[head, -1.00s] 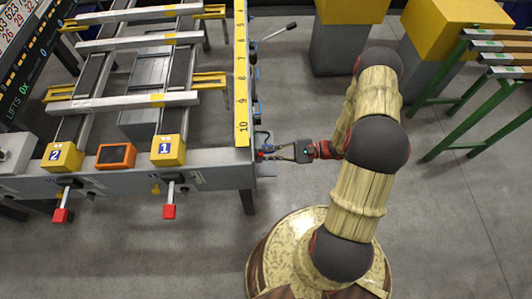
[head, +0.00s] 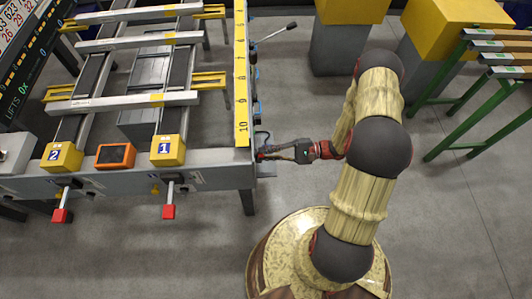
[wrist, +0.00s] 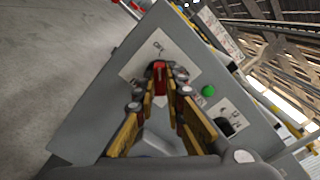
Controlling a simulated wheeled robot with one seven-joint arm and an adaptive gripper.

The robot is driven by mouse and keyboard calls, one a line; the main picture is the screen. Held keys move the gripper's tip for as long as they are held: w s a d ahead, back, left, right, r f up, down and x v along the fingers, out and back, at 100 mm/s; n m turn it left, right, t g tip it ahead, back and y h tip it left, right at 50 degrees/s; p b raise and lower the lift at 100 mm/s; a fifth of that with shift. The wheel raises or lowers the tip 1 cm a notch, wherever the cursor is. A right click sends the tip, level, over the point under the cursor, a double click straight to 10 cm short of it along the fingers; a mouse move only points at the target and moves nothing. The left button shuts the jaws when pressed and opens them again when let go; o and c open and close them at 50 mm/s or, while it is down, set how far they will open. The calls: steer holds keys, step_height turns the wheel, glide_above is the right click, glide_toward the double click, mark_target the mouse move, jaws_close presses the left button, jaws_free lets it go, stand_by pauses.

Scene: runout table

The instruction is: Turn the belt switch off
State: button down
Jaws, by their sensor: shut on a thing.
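The belt switch (wrist: 160,78) shows in the wrist view as a red lever on a white label plate, on a grey panel (wrist: 95,110). Printed words on the plate are too small and tilted to read surely. My gripper (wrist: 161,92) is shut on the red lever, with one finger on each side of it. In the head view my gripper (head: 263,155) reaches left to the right end of the runout table (head: 215,172). The lever itself is too small to make out there.
A green lamp (wrist: 208,91) and a black knob (wrist: 226,127) sit beside the switch on the panel. Two red-ended levers (head: 169,211) hang at the table front. A yellow ruler strip (head: 241,80) runs along the table edge. Open floor lies below.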

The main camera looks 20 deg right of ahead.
steer(key=c, duration=1.9)
jaws_free()
steer(key=shift+o, duration=0.3)
steer(key=shift+d, duration=0.15)
steer(key=v, duration=1.1)
steer(key=shift+s+d, duration=0.2)
steer(key=shift+d, duration=0.15)
